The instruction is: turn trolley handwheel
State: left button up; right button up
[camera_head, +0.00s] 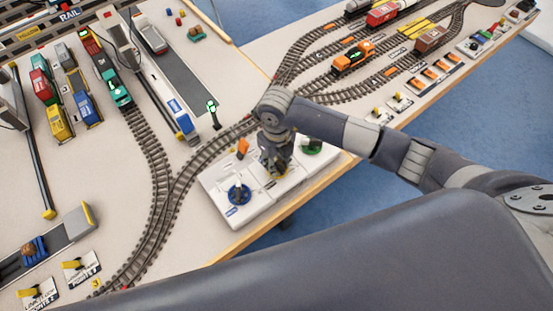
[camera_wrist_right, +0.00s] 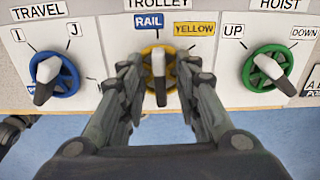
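The trolley handwheel (camera_wrist_right: 148,52) is yellow with a grey lever handle (camera_wrist_right: 159,78). It sits on the white control panel (camera_head: 256,211) under the "TROLLEY" label, between a "RAIL" tag and a "YELLOW" tag. My right gripper (camera_wrist_right: 163,76) is open, with one finger on each side of the handle. Gaps show between the fingers and the handle, more on the right side. In the head view my right gripper (camera_head: 275,158) comes down over the middle of the panel and hides most of the yellow wheel. My left gripper does not show.
The blue travel handwheel (camera_wrist_right: 67,78) is left of the trolley wheel, and the green hoist handwheel (camera_wrist_right: 283,72) is right of it. The blue wheel shows uncovered in the head view (camera_head: 238,194). Tracks (camera_head: 170,200) run behind the panel. The table edge is in front.

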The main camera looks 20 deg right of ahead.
jog(key=shift+c, duration=1.1)
jog(key=c, duration=0.5)
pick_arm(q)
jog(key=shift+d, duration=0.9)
